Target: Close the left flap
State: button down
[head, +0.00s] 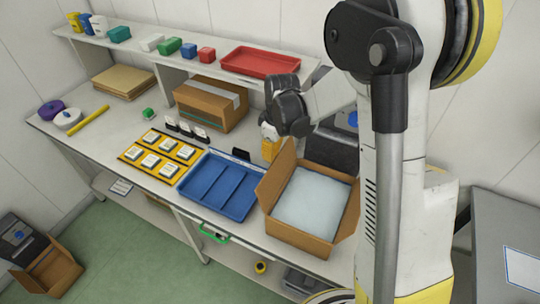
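An open brown cardboard box (300,238) stands on the right part of the bench, with a pale white-blue filling (310,200) inside. Its left flap (274,180) stands up and leans outward to the left, toward the blue tray. The right flap (350,212) also stands up, partly hidden by my arm. My gripper (288,112) is the dark end of my arm, above and behind the box's back left corner, apart from the left flap. Its fingers cannot be made out clearly, so whether it is open or shut does not show.
A blue divided tray (232,207) is just left of the box. A yellow and white object (270,144) stands behind the left flap, below my gripper. A dark device (335,145) is behind the box. A closed carton (209,112) and a shelf with a red tray (260,62) are farther back.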

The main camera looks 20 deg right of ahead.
jog(key=shift+s+d+r+t+y+b, duration=0.25)
jog(key=shift+s+d+t+y+b, duration=0.6)
jog(key=shift+s+d+t+y, duration=0.1)
jog(key=s+d+f+t+y+b, duration=0.2)
jog(key=s+d+t+y+b, duration=0.2)
jog(key=b, duration=0.5)
jog(key=shift+s+d+f+b, duration=0.2)
jog(key=shift+s+d+b, duration=0.2)
jog(key=shift+s+d, duration=1.05)
jog(key=shift+a+f, duration=0.1)
